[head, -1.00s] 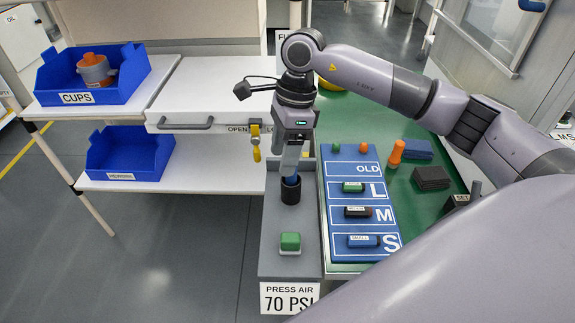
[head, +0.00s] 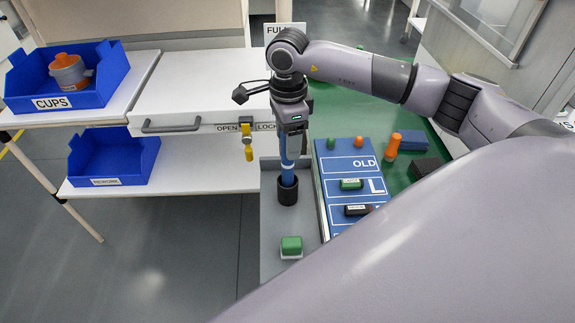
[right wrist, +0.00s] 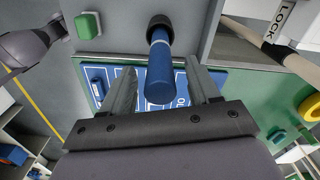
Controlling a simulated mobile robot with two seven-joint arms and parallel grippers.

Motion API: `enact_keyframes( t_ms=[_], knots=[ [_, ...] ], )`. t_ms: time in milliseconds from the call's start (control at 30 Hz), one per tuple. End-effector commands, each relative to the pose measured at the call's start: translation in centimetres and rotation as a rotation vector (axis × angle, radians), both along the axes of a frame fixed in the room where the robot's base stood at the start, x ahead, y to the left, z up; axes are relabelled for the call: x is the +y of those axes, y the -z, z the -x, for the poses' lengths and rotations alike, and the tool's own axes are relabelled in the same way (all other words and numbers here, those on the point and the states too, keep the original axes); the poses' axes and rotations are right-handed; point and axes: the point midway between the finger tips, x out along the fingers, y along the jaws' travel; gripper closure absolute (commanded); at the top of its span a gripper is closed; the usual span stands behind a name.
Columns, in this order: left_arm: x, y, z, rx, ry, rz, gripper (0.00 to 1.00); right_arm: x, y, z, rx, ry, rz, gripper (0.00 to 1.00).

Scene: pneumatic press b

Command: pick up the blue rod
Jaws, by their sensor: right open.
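The blue rod (head: 288,178) stands upright in a black round socket (head: 288,192) on the grey press panel. In the right wrist view the rod (right wrist: 160,70) reaches from its socket toward the camera, in the gap between the two fingers. My right gripper (head: 287,155) comes down from above around the rod's upper part. It also shows in the right wrist view (right wrist: 162,72), with its fingers spread and a gap on each side of the rod. My left gripper is not in view.
A green button (head: 291,245) sits in front of the socket. A blue board (head: 340,165) with labelled blocks lies right of it; my own body covers its lower part. An orange peg (head: 392,146) stands beyond.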

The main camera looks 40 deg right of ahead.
Motion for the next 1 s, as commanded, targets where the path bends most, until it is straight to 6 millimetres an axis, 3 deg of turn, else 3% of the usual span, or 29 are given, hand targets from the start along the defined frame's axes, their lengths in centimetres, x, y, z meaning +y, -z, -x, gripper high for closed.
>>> enact_keyframes(
  t_ms=[333,500,533,833,1000],
  knots=[
    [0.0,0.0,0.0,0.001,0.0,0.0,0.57,0.0,1.0,0.0,-0.001,-0.001,0.0,0.39],
    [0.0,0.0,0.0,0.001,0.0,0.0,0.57,0.0,1.0,0.0,-0.001,-0.001,0.0,0.95],
    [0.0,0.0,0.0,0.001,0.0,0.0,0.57,0.0,1.0,0.0,-0.001,-0.001,0.0,1.0],
    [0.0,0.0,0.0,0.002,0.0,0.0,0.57,0.1,0.8,0.0,-0.002,-0.001,0.0,1.0],
    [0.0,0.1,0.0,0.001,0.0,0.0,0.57,0.1,-0.2,-0.1,-0.003,0.0,-0.001,1.0]
  ],
)
